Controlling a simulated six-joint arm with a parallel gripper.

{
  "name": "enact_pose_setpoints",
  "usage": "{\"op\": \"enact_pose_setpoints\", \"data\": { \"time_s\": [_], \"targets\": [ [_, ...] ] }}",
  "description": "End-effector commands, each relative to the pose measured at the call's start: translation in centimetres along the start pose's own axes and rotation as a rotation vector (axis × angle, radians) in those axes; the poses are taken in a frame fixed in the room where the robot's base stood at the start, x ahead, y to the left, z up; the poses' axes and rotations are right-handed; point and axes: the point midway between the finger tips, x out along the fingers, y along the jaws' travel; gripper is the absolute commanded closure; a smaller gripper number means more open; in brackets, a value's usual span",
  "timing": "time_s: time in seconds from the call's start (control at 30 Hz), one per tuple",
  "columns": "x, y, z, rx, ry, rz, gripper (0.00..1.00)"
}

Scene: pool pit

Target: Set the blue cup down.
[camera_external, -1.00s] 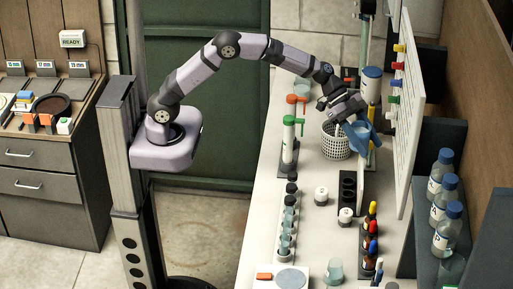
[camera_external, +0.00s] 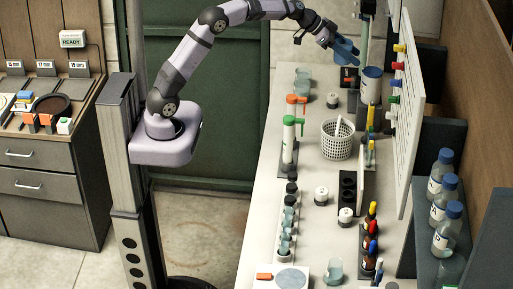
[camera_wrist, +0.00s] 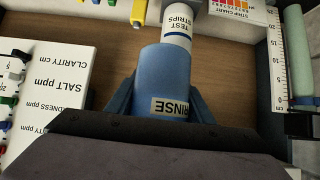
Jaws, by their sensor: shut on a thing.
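The blue cup (camera_external: 346,50) is in my gripper (camera_external: 330,40), held up in the air near the far end of the white bench in the external view. In the wrist view the cup (camera_wrist: 168,85) carries a label reading RINSE. The gripper's fingers (camera_wrist: 160,104) are on both sides of it, shut on it. Most of the fingers and the cup's near end are hidden behind the dark gripper body.
A white TEST STRIPS container (camera_wrist: 178,25) shows just past the cup; it stands on the bench (camera_external: 305,165) as a blue-lidded canister (camera_external: 371,88). Bare bench lies left of the basket.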

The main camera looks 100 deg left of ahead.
Motion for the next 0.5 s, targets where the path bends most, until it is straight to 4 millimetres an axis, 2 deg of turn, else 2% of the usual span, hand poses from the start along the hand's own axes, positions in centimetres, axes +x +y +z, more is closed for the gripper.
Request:
{"op": "enact_pose_setpoints", "data": {
  "time_s": [0.27,0.5],
  "targets": [
    [0.2,-0.3,0.6,-0.004,0.001,-0.006,0.83],
    [2.9,-0.3,4.1,-0.007,-0.001,-0.004,0.83]
  ]
}}
